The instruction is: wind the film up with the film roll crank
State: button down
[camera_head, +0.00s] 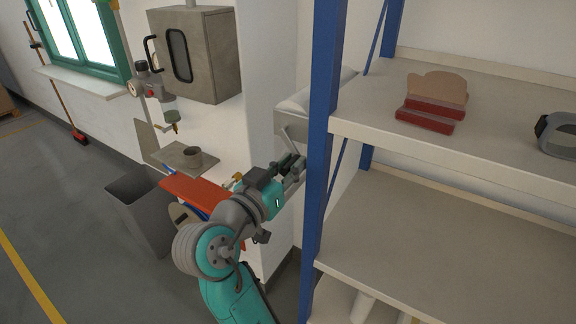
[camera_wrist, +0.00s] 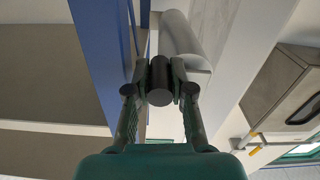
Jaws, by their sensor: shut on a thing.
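My gripper (camera_head: 294,165) is shut on the dark cylindrical handle of the film roll crank (camera_wrist: 159,82). The handle sits between both fingertips in the wrist view. In the head view a thin grey crank arm (camera_head: 291,141) rises from the fingers, and the handle itself is mostly hidden by them. The pale film roll (camera_head: 318,94) is on the wall above my gripper, partly behind the blue shelf post. It also shows in the wrist view (camera_wrist: 180,38), just beyond the handle. I cannot tell how much film hangs down.
The blue shelf post (camera_head: 323,130) stands close to the right of my gripper, with shelves (camera_head: 470,130) beyond it. An orange-red board (camera_head: 197,192) is left of my arm. A grey cabinet (camera_head: 208,60) hangs on the wall. A grey bin (camera_head: 140,215) stands on the floor.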

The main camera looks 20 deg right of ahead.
jog(key=c, duration=1)
grip_release()
jog(key=shift+v, duration=4)
